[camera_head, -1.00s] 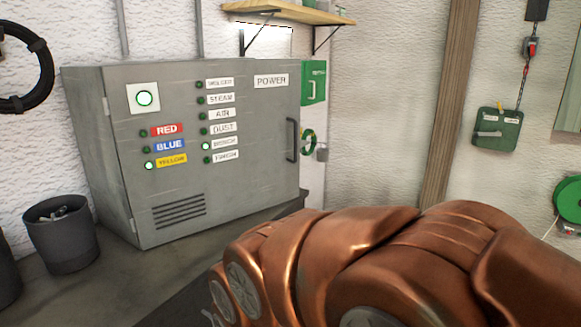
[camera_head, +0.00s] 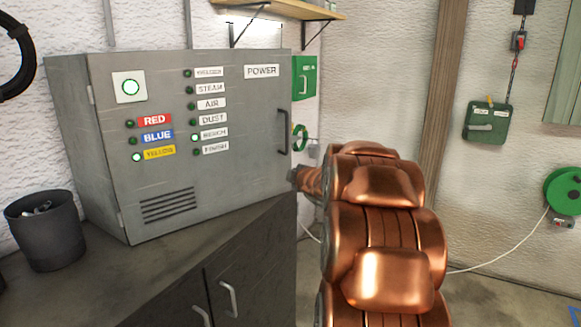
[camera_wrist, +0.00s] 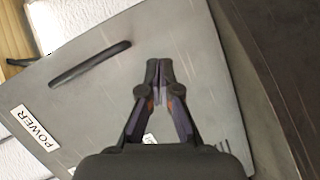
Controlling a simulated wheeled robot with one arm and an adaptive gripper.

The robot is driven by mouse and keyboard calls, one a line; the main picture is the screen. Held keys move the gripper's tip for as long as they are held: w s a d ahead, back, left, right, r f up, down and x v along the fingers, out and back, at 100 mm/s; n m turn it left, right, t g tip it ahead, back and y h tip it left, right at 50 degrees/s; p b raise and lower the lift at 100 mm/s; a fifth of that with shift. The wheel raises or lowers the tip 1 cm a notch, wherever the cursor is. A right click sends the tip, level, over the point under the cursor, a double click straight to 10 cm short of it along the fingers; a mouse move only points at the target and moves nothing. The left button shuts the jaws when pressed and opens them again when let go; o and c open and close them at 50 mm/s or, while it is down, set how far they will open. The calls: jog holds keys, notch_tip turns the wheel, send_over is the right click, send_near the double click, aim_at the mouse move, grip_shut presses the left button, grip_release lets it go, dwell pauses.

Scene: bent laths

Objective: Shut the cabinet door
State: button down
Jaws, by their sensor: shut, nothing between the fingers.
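The grey cabinet (camera_head: 75,130) stands on the counter at left in the head view. Its door (camera_head: 240,140) faces me, with hinges on the left, labels, lamps and a dark handle (camera_head: 283,132) near its right edge. I see no clear gap along the door's edge, but cannot tell whether it is fully closed. In the wrist view my gripper (camera_wrist: 158,68) is shut and empty, in front of the door's grey face (camera_wrist: 195,50). The handle (camera_wrist: 90,64) lies left of the fingertips there. Contact with the door cannot be told. My arm hides the gripper in the head view.
Below the counter (camera_head: 60,290) are dark cupboard doors (camera_head: 250,265) with metal handles. A dark bin (camera_head: 45,235) stands at left on the counter. A wooden shelf (camera_head: 285,10) is above the cabinet. A green reel (camera_head: 563,190) hangs at right with a white cable.

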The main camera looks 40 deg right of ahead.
jog(key=d+n+t+y, duration=0.1)
jog(key=d+n+t, duration=0.15)
jog(key=d, duration=0.25)
jog(key=n+t+y+p, duration=0.2)
jog(key=n+y+p, duration=0.1)
jog(key=n, duration=0.2)
send_near(286, 161)
jog(key=w, duration=0.5)
jog(key=shift+w+d+r, duration=0.15)
jog(key=shift+d+r, duration=0.05)
jog(key=shift+r, duration=0.1)
jog(key=shift+w+d+f+p, duration=0.15)
jog(key=shift+w+p, duration=0.3)
jog(key=shift+w, duration=0.45)
